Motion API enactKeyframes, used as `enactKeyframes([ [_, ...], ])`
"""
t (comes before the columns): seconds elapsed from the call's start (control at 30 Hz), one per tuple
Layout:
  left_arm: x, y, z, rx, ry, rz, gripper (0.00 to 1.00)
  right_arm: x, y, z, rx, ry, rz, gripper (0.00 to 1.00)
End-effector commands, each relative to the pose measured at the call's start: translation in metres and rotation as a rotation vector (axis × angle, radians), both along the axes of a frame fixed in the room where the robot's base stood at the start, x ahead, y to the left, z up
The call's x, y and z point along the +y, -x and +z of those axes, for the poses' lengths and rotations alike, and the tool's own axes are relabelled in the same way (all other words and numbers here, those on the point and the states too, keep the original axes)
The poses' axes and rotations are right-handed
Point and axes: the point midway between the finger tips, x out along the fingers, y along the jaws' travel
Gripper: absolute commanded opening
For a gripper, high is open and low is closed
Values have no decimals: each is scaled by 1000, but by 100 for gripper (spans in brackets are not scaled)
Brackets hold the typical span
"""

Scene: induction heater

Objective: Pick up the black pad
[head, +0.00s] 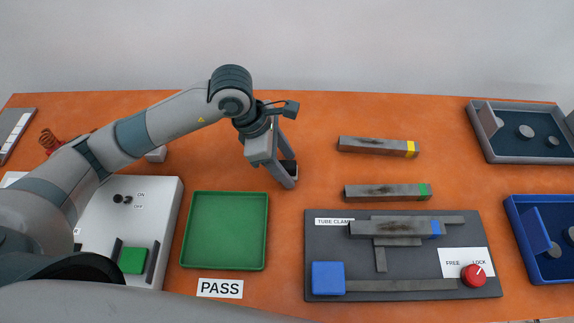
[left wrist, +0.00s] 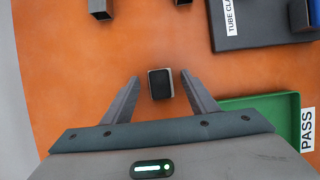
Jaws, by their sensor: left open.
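The black pad (left wrist: 160,84) is a small dark rectangle with a pale rim. In the left wrist view it lies on the orange table between the tips of my left gripper (left wrist: 161,78), with a gap on each side. In the head view only a dark patch of the pad (head: 288,167) shows between the fingers of my left gripper (head: 290,165), which points down behind the green tray's right corner. The left gripper is open and holds nothing. I cannot tell how far above the table the fingertips are. My right gripper is not in view.
A green PASS tray (head: 224,265) stands in front of the gripper. A dark tube clamp plate (head: 325,255) with a red knob (head: 473,275) is at the right. Tubes with a yellow end (head: 375,146) and a green end (head: 385,193) lie behind it. Grey and blue trays stand far right.

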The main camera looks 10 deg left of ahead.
Motion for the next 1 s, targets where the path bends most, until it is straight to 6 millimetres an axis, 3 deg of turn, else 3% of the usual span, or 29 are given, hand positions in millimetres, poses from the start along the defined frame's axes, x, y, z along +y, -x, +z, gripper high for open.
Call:
enactKeyframes([
  [0.57,-2,-1,-6,-1,0,-1,53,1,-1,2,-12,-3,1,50],
  [0.7,-2,-1,-6,-1,0,-1,20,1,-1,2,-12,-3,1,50],
  [0.77,-2,-1,-6,-1,0,-1,9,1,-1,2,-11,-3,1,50],
  [1.0,-2,-1,-6,-1,0,-1,9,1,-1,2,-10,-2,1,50],
])
